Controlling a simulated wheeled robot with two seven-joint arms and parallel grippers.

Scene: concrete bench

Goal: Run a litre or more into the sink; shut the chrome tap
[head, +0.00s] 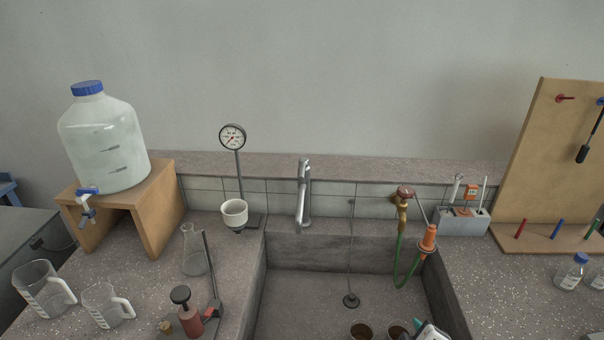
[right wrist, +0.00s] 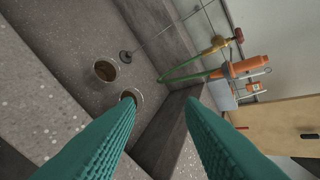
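The chrome tap (head: 303,195) stands at the back edge of the stone sink (head: 300,285), left of its middle. I see no water stream below its spout, and its lever's state is hard to tell. A dark round plug (head: 351,300) on a chain lies on the sink floor; it also shows in the right wrist view (right wrist: 125,57). Two cups with brown contents (head: 361,331) stand in the sink near its front. My right gripper (head: 430,332) is at the bottom edge, over the sink's right front. In the right wrist view its teal fingers (right wrist: 160,104) are apart and empty. My left gripper is out of view.
A brass tap with a red handle (head: 404,196), green hose and orange nozzle (head: 428,238) are at the sink's back right. A pegboard (head: 550,160) stands right. A water carboy (head: 105,145), jugs (head: 45,290), flask (head: 193,252) and gauge stand (head: 236,165) are left.

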